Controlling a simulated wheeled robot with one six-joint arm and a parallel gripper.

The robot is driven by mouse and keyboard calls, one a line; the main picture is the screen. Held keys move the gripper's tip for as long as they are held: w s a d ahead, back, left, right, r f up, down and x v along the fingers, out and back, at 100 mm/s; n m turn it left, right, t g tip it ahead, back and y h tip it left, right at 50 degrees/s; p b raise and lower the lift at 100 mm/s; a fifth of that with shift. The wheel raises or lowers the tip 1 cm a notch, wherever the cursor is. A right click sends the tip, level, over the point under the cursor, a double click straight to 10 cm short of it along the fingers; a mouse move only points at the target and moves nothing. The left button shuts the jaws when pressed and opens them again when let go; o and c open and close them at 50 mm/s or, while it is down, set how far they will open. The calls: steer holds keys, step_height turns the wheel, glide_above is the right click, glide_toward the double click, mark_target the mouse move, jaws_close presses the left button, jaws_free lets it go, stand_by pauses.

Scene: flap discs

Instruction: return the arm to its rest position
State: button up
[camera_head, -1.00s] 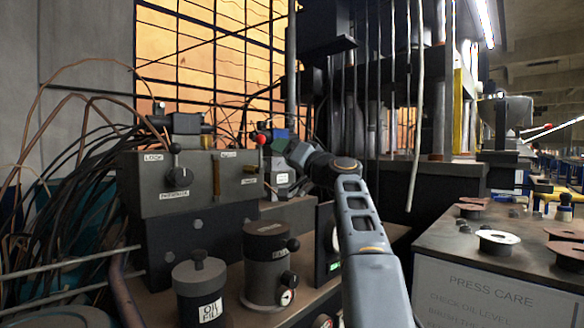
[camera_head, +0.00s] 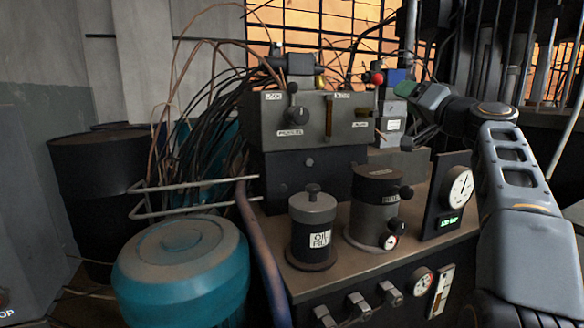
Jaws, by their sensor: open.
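My arm rises from the lower right of the head view and bends at an elbow. Its forearm points left and away, toward the hydraulic unit. My gripper (camera_head: 418,132) is at the far end, small and dark, in front of the unit's right side near a small white-labelled box (camera_head: 391,126). Its fingers are partly hidden by the wrist. I see nothing held in it. Whether it touches anything behind it I cannot tell.
A grey control unit (camera_head: 312,140) with a red-knobbed lever stands behind an oil-fill canister (camera_head: 312,225) and a dark cylinder (camera_head: 374,205). A gauge panel (camera_head: 450,195) stands close to my arm. A teal drum (camera_head: 185,265) and a black barrel (camera_head: 105,180) are at left.

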steer(key=s+a+f+g+h+p, duration=0.15)
steer(key=a+g+p, duration=0.35)
steer(key=p, duration=0.5)
steer(key=s+a+g+p, duration=0.3)
steer(key=a+p, duration=0.5)
steer(key=p, duration=0.2)
steer(key=s+a+f+n+g+h+p, duration=0.1)
steer(key=s+g+p, duration=0.3)
steer(key=s+p, duration=0.5)
steer(key=s+a+f+n+g+h+p, duration=0.2)
steer(key=s+f+g+h+p, duration=0.2)
steer(key=s+p, duration=0.5)
steer(key=shift+s+f+n+p, duration=0.3)
steer(key=shift+s+p, duration=0.05)
steer(key=shift+s, duration=0.8)
steer(key=shift+a, duration=0.1)
steer(key=shift+c, duration=0.3)
